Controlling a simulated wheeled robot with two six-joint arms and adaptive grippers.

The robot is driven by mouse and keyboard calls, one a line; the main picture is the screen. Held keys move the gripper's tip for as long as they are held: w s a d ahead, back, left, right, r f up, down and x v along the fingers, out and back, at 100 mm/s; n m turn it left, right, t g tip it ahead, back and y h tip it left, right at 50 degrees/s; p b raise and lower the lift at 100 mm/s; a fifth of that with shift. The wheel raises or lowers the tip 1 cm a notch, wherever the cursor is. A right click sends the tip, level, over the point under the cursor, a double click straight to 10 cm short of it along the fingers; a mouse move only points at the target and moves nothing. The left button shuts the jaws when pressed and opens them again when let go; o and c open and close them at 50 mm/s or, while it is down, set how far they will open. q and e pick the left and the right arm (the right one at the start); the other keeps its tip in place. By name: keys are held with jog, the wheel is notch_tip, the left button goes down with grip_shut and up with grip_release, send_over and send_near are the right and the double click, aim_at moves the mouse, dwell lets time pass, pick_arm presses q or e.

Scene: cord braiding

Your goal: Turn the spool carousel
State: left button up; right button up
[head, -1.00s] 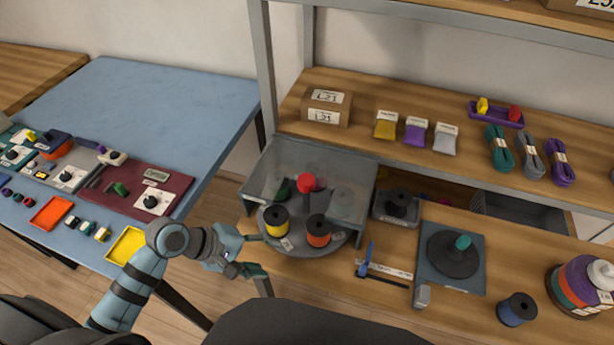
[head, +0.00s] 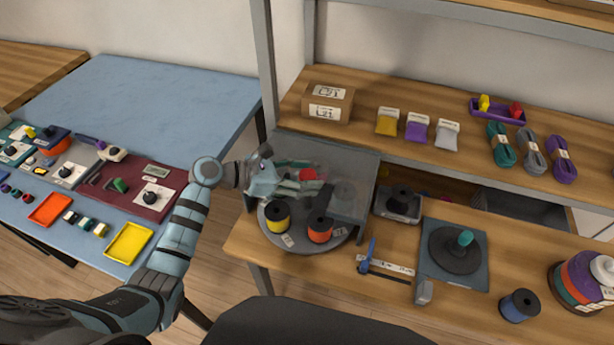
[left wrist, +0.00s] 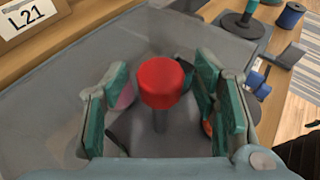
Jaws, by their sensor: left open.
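The spool carousel is a round grey turntable (head: 312,243) under a clear hood (head: 349,165). A yellow spool (head: 277,216) and an orange spool (head: 320,229) stand on its front. Its red knob (head: 308,174) stands up at the middle; in the left wrist view the knob (left wrist: 161,83) shows large on a grey post. My left gripper (head: 295,183) is open at the knob. In the left wrist view its teal fingers (left wrist: 166,112) are on either side of the knob, with gaps visible on both sides. My right gripper is not in view.
A cardboard box (head: 328,103) sits on the shelf behind the hood. A blue-handled tool (head: 368,255), a plate with a dark disc (head: 455,250), and a dark blue spool (head: 519,305) are to the right. The blue table (head: 150,95) is at left.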

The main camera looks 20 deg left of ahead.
pick_arm(q)
jog(key=shift+w+d+f, duration=0.2)
jog(key=shift+w+d, duration=0.05)
jog(key=shift+d, duration=0.15)
grip_shut()
jog(key=shift+a, duration=0.15)
